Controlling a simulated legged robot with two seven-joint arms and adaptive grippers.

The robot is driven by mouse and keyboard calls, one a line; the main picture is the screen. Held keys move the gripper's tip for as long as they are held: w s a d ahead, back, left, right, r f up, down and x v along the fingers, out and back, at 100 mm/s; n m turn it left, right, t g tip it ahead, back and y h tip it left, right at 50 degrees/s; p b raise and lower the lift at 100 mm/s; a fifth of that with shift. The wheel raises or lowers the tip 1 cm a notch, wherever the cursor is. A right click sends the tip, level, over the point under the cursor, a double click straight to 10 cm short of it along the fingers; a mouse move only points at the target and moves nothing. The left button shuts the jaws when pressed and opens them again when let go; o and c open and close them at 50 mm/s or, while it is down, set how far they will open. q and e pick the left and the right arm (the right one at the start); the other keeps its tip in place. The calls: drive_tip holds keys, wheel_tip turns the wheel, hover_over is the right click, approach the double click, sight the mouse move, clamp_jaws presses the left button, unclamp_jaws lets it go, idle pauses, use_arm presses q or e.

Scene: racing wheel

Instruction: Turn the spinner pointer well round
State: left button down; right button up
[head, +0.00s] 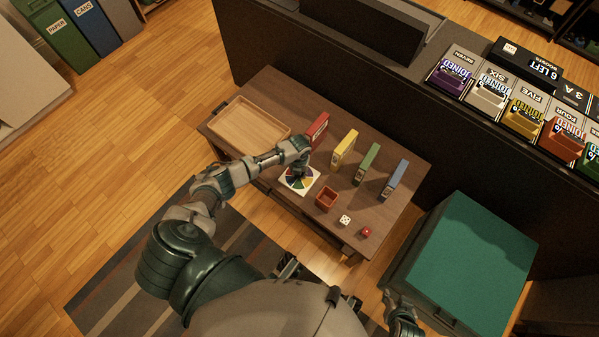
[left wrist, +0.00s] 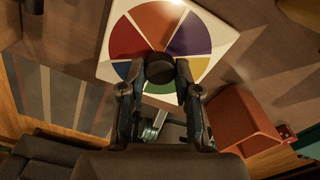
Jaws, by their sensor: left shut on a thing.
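The spinner (head: 313,181) is a white square board with a disc of coloured wedges. It lies on the low wooden table, and it fills the top of the left wrist view (left wrist: 225,40). A dark round knob (left wrist: 160,68), which looks like the pointer's hub, stands at the disc's middle. My left gripper (left wrist: 160,75) is shut on this knob from above, a finger on each side. In the head view my left gripper (head: 299,170) covers part of the board. The pointer's direction cannot be made out. My right gripper (head: 402,318) is low, away from the table; its fingers are unclear.
An orange-brown cup (head: 326,197) stands close right of the spinner, with a white die (head: 345,220) and a red die (head: 366,231) beyond. Red, yellow, green and blue boxes stand behind. A wooden tray (head: 238,128) lies left. A green-topped stand (head: 475,260) is right of the table.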

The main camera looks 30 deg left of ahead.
use_arm(q)
drive_tip(key=c, duration=0.8)
unclamp_jaws()
drive_tip(key=shift+r, duration=0.3)
wheel_tip(320, 180, up, 11)
drive_tip(key=shift+r, duration=0.2)
